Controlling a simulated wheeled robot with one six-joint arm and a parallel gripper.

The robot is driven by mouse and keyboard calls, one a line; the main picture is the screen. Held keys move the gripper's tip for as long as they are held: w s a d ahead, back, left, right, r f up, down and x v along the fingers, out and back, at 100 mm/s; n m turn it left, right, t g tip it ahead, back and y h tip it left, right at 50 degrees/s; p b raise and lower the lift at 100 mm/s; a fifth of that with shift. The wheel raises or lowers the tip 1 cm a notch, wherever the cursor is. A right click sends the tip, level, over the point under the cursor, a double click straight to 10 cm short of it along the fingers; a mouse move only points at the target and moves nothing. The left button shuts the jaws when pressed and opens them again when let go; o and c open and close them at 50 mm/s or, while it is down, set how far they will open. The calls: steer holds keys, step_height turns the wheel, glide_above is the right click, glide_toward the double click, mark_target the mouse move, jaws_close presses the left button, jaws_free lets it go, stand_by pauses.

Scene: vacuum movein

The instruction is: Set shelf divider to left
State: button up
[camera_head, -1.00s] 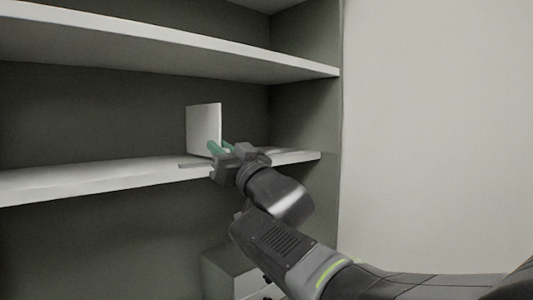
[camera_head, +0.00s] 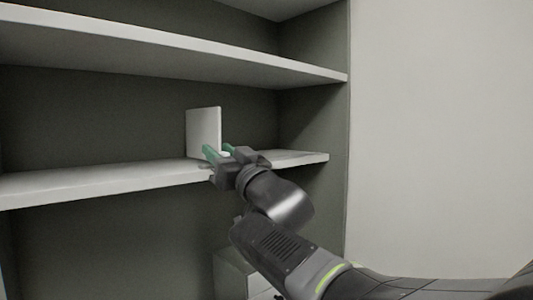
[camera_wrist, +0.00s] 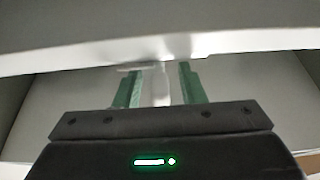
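The shelf divider (camera_head: 204,132) is a white upright panel standing on the middle shelf (camera_head: 100,182). My gripper (camera_head: 218,151) is at the shelf's front edge, its green fingers by the divider's lower right side. In the wrist view, the fingers of my gripper (camera_wrist: 161,84) are apart, with a gap between them. A pale upright piece that looks like the divider (camera_wrist: 158,86) shows in that gap. The fingers do not look closed on it; whether one touches it I cannot tell. The divider's foot is partly hidden by my gripper.
An upper shelf (camera_head: 180,52) runs above the divider. The middle shelf is bare to the left, with a short bare stretch on the right before the side wall (camera_head: 312,120). A pale drawer unit (camera_head: 236,275) stands below.

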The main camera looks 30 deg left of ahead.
steer(key=v, duration=1.4)
steer(key=shift+b, duration=0.45)
steer(key=shift+a, duration=0.15)
steer(key=p+x, duration=0.1)
steer(key=x, duration=1.2)
steer(key=shift+w+a+r, duration=0.15)
steer(key=shift+a+r, duration=0.05)
steer(key=shift+a, duration=0.15)
steer(key=shift+w, duration=0.35)
steer(key=shift+d, duration=0.2)
